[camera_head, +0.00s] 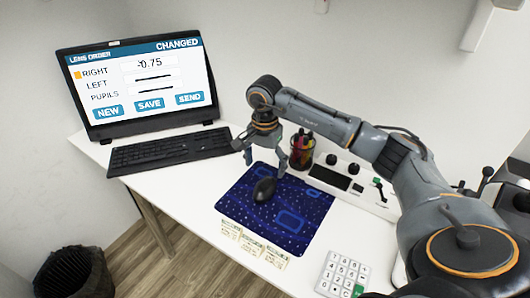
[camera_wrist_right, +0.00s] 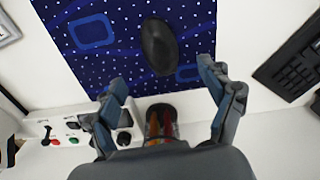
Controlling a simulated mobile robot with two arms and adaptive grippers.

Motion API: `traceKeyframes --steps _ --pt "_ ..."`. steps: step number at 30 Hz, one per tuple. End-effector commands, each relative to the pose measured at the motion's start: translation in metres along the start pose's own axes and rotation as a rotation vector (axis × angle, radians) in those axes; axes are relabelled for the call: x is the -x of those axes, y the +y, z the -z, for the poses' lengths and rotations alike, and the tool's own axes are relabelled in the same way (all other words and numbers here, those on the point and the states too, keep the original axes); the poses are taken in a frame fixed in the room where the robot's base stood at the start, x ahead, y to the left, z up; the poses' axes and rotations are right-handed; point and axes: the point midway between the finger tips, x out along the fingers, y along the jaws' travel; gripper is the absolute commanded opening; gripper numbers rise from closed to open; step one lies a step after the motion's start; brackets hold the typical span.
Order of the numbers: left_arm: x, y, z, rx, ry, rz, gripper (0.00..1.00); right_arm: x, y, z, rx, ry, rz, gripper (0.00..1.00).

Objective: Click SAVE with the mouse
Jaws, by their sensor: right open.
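The black mouse (camera_head: 264,189) lies on the dark blue patterned mat (camera_head: 308,205), and it also shows in the right wrist view (camera_wrist_right: 159,46). My right gripper (camera_head: 265,164) is open and empty above the mat's far edge, behind the mouse and apart from it. Its spread fingers (camera_wrist_right: 162,77) show in the wrist view, with the mouse ahead of them. The monitor (camera_head: 140,85) reads LENS ORDER and CHANGED, with -0.75 beside RIGHT. The SAVE button (camera_head: 149,104) sits between NEW and SEND. A small pointer-like mark seems to overlap the -0.75 field. My left gripper is out of view.
A black keyboard (camera_head: 170,152) lies left of the mat. A pen cup (camera_head: 302,152) and a control panel (camera_head: 345,183) stand behind it. Paper slips (camera_head: 253,245) lie along its front edge, and a white keypad (camera_head: 342,274) lies front right. A black bin (camera_head: 72,274) stands on the floor.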

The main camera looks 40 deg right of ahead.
Motion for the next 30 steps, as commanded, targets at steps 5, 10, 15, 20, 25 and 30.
traceKeyframes --steps 5,10,15,20,25,30 --pt "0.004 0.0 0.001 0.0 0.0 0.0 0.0 -0.037 0.002 -0.001 0.0 -0.003 -0.005 0.81" --pt "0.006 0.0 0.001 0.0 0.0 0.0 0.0 -0.065 0.001 -0.001 -0.001 -0.002 -0.002 0.81" --pt "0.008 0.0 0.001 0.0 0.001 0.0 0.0 -0.082 0.0 -0.001 0.0 -0.001 -0.001 0.81" --pt "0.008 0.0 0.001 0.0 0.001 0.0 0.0 -0.088 0.0 0.0 0.0 0.001 0.001 0.81" --pt "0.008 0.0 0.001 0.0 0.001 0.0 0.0 -0.088 0.0 0.0 0.0 0.001 0.001 0.81" --pt "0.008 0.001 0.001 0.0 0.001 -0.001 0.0 -0.088 0.0 0.0 0.0 0.001 0.001 0.63"
